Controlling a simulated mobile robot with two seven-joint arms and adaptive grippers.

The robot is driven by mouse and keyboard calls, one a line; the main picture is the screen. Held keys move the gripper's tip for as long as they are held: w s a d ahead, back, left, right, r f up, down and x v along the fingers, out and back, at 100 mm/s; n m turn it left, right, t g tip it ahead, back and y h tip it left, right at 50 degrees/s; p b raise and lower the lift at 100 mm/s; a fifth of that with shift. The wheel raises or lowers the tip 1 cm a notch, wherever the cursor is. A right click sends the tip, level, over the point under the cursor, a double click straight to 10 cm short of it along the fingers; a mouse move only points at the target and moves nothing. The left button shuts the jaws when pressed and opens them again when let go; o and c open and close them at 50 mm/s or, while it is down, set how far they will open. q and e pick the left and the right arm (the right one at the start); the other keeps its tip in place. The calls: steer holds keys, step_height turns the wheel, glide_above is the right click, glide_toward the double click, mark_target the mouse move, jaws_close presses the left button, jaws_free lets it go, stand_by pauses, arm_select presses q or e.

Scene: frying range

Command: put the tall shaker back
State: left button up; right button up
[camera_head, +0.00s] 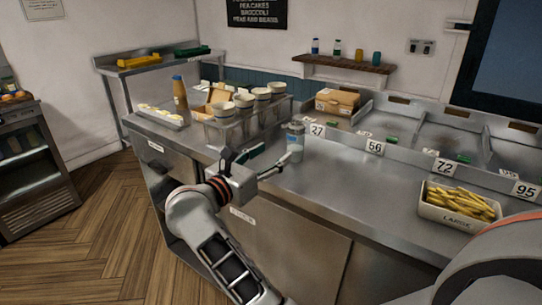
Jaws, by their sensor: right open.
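A pale grey cylindrical shaker (295,143) stands upright on the steel counter (335,185), just in front of the sign marked 27. I take it to be the tall shaker. My right gripper (273,158) is open, low over the counter's front edge, immediately left of the shaker, with its fingers pointing right. One fingertip reaches the shaker's lower left side in the picture; I cannot tell whether it touches. Nothing shows between the fingers. My left gripper is not in view.
A wall shelf (345,64) holds several small bottles and jars. Left of the shaker stand a rack of several cups (262,97) and a brown bottle (179,92). A tray of fries (458,203) stands at right. The counter between the shaker and fries is clear.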

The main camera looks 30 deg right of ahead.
steer(key=shift+s+a, duration=0.1)
steer(key=shift+a, duration=0.1)
steer(key=shift+s+d+n+h, duration=0.3)
steer(key=shift+n+h, duration=0.1)
steer(key=shift+n, duration=0.1)
steer(key=n+t+h, duration=0.1)
steer(key=s+n+t, duration=0.1)
steer(key=n, duration=0.1)
steer(key=s+r+n+t+h, duration=0.1)
steer(key=shift+n+h, duration=0.3)
steer(key=shift+n, duration=0.1)
steer(key=s+a+f+m+t+y, duration=0.2)
steer(key=a+f+m+t+y, duration=0.6)
steer(key=m, duration=1)
steer(key=s+a+f+m+t+y, duration=0.2)
steer(key=a+f+m+t+y, duration=0.2)
steer(key=a+f+m+y, duration=0.85)
steer(key=s+d+f+n+g, duration=0.2)
steer(key=s+f+g, duration=0.1)
steer(key=s+f, duration=0.3)
steer(key=s+d+f+n+g+y, duration=0.1)
steer(key=s+f+g, duration=0.3)
steer(key=f, duration=0.5)
steer(key=s+d+f+n+g+y, duration=0.1)
steer(key=s+d+f+n+g, duration=0.2)
steer(key=s+f, duration=0.5)
steer(key=shift+s+d+f+n+g, duration=0.15)
steer(key=shift+s+f+n+g, duration=0.1)
steer(key=shift+n+g, duration=0.25)
